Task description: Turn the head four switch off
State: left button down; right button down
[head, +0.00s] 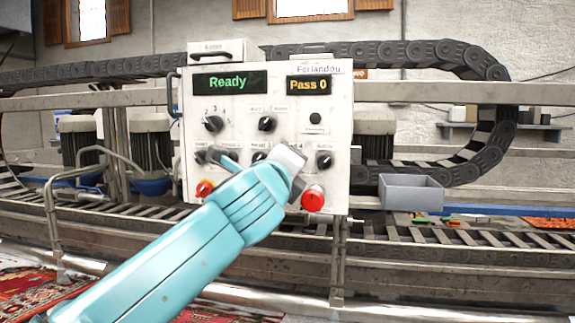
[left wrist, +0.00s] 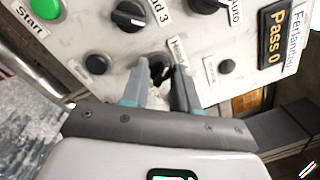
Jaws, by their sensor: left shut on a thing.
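The grey control panel (head: 345,130) stands upright in the middle of the head view. Its upper knobs and a lower row of small black switches show. My left gripper (left wrist: 160,88) is shut on the head four switch (left wrist: 158,68), a small black knob beside its white label, with one finger on each side. In the head view my left gripper (head: 294,162) is against the lower right of the panel, and its hand and arm cover part of the lower row. The exact angle of the gripped knob is hard to tell. My right gripper is in neither view.
The display reads "Ready" (head: 228,82) and another reads "Pass 0" (head: 308,85). A red button (head: 313,198) sits low on the panel. The head 3 knob (left wrist: 128,14) is close to my fingers. A grey open bin (head: 411,193) stands right of the panel.

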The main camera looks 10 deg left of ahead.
pick_arm(q)
jog(key=shift+f, duration=0.1)
jog(key=c, duration=0.9)
grip_release()
jog(key=shift+o, duration=0.2)
jog(key=shift+s, duration=0.15)
jog(key=s+f+b, duration=0.1)
jog(key=s+b, duration=0.6)
jog(key=s, duration=0.9)
jog(key=shift+f, duration=0.1)
